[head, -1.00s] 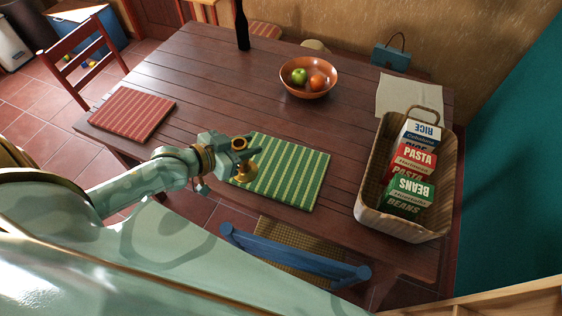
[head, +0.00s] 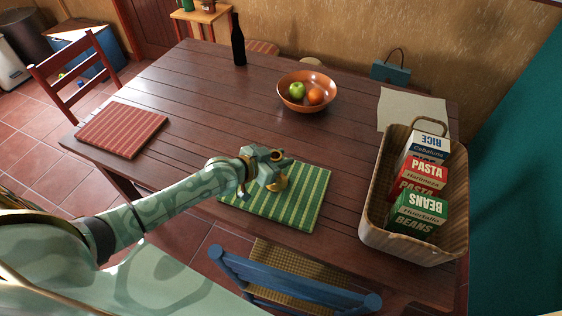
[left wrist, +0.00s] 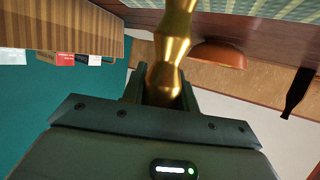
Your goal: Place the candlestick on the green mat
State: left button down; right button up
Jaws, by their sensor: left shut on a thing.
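The brass candlestick (head: 280,182) is held by my left gripper (head: 275,160) over the green striped mat (head: 302,206) on the table. Its upper part is partly hidden by the gripper in the head view. In the left wrist view the golden candlestick (left wrist: 172,50) stands between the shut fingers. The mat's stripes show at the top edge of that view (left wrist: 270,8). I cannot tell whether the candlestick's base touches the mat. My right gripper is not in view.
A wicker basket (head: 374,216) with boxes stands on the right of the table. A fruit bowl (head: 307,91) and dark bottle (head: 238,45) stand further back. A red striped mat (head: 122,130) lies at the left. A blue chair (head: 290,285) is at the near edge.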

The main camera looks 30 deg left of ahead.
pick_arm(q)
jog(key=shift+f, duration=0.15)
jog(key=shift+f, duration=0.2)
jog(key=c, duration=1.1)
grip_release()
jog(key=shift+r, duration=0.3)
jog(key=p+v, duration=0.3)
jog(key=v, duration=0.9)
jog(key=shift+f+p, duration=0.15)
jog(key=shift+p, duration=0.25)
